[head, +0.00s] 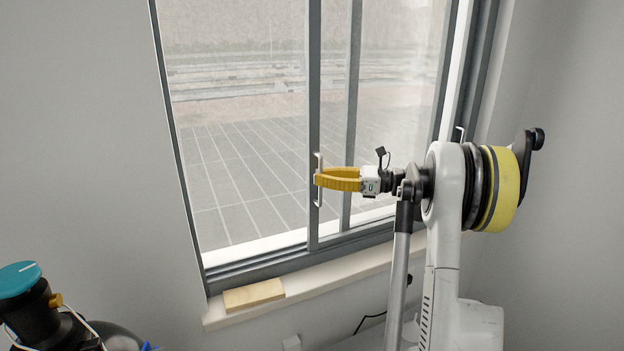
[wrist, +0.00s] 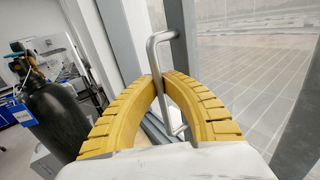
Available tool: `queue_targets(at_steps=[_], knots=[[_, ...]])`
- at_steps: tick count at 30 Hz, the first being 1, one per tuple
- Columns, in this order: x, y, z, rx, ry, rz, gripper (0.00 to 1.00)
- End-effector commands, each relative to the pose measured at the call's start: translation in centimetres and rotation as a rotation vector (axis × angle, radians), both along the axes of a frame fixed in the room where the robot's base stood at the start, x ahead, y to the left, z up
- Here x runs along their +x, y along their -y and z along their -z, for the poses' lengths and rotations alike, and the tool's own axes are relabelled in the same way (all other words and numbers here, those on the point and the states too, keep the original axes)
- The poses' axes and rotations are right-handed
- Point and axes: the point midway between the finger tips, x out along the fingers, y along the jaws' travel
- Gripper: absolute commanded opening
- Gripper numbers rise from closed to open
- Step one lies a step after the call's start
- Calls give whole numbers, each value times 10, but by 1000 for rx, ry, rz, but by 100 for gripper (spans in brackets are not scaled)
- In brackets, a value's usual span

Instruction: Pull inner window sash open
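The inner window sash has a grey upright frame (head: 314,110) with a thin metal pull handle (head: 319,160) on it. My gripper (head: 318,180) reaches in from the right at the handle, its yellow fingers level. In the wrist view my gripper (wrist: 166,78) has its ridged fingers curved together, with the tips closed about the bar of the handle (wrist: 157,52). The handle's upper bend stands above the tips, and its lower part shows between the fingers. A second grey upright (head: 351,110) stands a little to the right of the handle's frame.
A pale sill (head: 340,272) with a wooden block (head: 253,295) runs below the window. A second handle (head: 459,133) is at the right side of the window. A dark gas cylinder (wrist: 52,112) with a regulator stands at the left. Bare wall lies on both sides.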

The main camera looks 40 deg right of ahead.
Motion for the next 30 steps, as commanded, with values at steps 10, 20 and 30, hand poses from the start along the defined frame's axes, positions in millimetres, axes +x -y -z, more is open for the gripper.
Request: queue_targets(at_steps=[10,20,30], knots=[[0,1,0,-1,-1,2,19],[-1,2,0,0,0,1,20],[-43,45,0,0,0,6,20]])
